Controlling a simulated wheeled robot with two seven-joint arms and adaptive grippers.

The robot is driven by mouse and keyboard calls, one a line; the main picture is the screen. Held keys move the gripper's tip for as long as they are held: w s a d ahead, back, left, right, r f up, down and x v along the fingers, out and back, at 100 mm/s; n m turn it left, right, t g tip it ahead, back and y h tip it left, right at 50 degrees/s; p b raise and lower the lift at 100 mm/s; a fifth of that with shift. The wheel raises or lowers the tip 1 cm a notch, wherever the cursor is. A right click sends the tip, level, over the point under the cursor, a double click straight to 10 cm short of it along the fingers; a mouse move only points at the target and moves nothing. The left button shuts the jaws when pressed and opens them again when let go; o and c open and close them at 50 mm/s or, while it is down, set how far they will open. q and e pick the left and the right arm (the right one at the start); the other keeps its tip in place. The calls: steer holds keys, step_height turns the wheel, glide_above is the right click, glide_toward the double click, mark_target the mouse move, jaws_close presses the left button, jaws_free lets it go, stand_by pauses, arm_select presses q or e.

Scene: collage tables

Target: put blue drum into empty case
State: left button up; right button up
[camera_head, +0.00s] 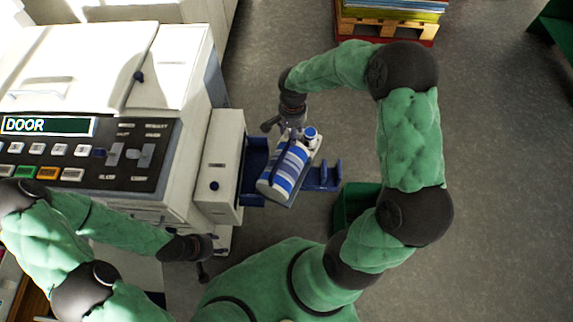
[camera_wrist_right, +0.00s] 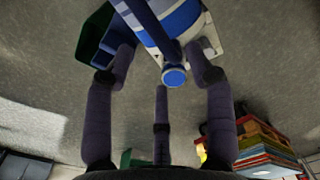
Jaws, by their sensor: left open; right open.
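The blue drum (camera_head: 283,172), striped blue and white with a blue cap, lies tilted at a blue slide (camera_head: 325,178) that sticks out of the machine's side. In the right wrist view the drum (camera_wrist_right: 183,18) is at the top, its cap pointing towards my palm. My right gripper (camera_head: 290,127) is open at the drum's capped end, its fingers spread near that end; I cannot tell whether they touch it. My left gripper (camera_head: 204,270) is open and empty, low beside the machine's front. A dark green case (camera_head: 350,207) stands on the floor, partly hidden by my right arm; its inside is mostly hidden.
The large white machine (camera_head: 180,60) fills the left; its display (camera_head: 47,126) reads DOOR. A wooden pallet (camera_head: 385,27) with stacked coloured sheets stands at the top. A green object (camera_head: 553,30) is at the top right corner. The grey floor on the right is clear.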

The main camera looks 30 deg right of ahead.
steer(key=shift+f, duration=0.55)
steer(key=b, duration=0.3)
glide_above(289, 156)
steer(key=w+d, duration=0.2)
steer(key=shift+s+a+f, duration=0.1)
steer(key=shift+s+f, duration=0.05)
steer(key=shift+f, duration=1.15)
steer(key=shift+s+a+f, duration=0.1)
steer(key=shift+f, duration=1.2)
steer(key=shift+c, duration=0.3)
jaws_close()
steer(key=shift+w+r, duration=0.1)
steer(key=shift+r, duration=0.05)
